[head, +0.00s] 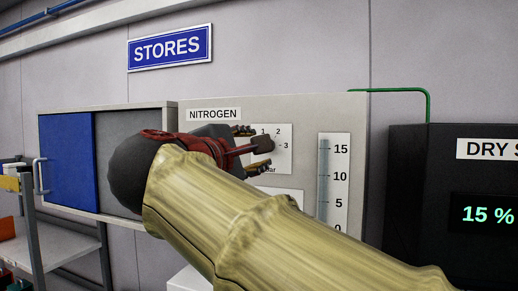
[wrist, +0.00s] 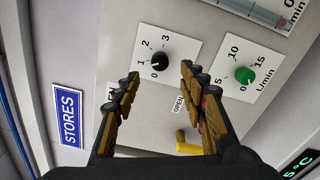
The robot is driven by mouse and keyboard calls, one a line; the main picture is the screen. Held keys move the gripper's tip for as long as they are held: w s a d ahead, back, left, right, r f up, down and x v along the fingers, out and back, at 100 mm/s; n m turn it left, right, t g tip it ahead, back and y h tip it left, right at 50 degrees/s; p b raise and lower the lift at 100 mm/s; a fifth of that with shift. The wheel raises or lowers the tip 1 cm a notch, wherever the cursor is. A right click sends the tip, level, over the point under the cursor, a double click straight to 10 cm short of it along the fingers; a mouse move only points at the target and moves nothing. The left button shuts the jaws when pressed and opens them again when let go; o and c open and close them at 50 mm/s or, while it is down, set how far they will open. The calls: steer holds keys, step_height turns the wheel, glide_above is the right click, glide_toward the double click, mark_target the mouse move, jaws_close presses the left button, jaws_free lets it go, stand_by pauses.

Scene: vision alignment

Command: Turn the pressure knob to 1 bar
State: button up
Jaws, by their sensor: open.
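The black pressure knob (wrist: 160,62) sits on a white dial plate (wrist: 185,45) marked 0 to 3, in the upper middle of the wrist view. Its pale pointer mark looks turned toward the 0 side; the exact reading is too small to tell. In the head view the dial plate (head: 284,163) shows 1, 2, 3 and part of "bar", and my gripper partly covers it. My gripper (wrist: 160,72) is open and empty, its fingers left and right of the knob in the wrist view. I cannot tell whether either fingertip touches it.
A green L/min knob (wrist: 245,76) is right of the dial, and a yellow handle (wrist: 187,143) by an OPEN label is below. The nitrogen panel (head: 345,105) carries a gauge (head: 325,185). A dark dryer display (head: 405,180) is right, a blue-doored cabinet (head: 68,160) left.

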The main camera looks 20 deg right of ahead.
steer(key=shift+v, duration=2.1)
steer(key=a+f+m+g+y, duration=0.1)
steer(key=a+f+g+y, duration=0.15)
steer(key=f, duration=0.85)
steer(key=a+f+g+y, duration=0.1)
steer(key=a+f+y, duration=0.25)
steer(key=f, duration=0.85)
steer(key=s+d+f+m+g+y+b, duration=0.1)
steer(key=s+d+f+m+b, duration=0.2)
steer(key=f, duration=0.9)
steer(key=s+d+f+m+g+y+b, duration=0.2)
steer(key=s+d+f+m+b, duration=0.2)
steer(key=s+f, duration=0.6)
steer(key=s+d+f+m+g+y+b, duration=0.1)
steer(key=s+d+f+m, duration=0.5)
steer(key=f, duration=0.9)
steer(key=shift+s+m+g+y+b, duration=0.3)
steer(key=shift+s+g+b, duration=0.4)
steer(key=shift+b, duration=0.55)
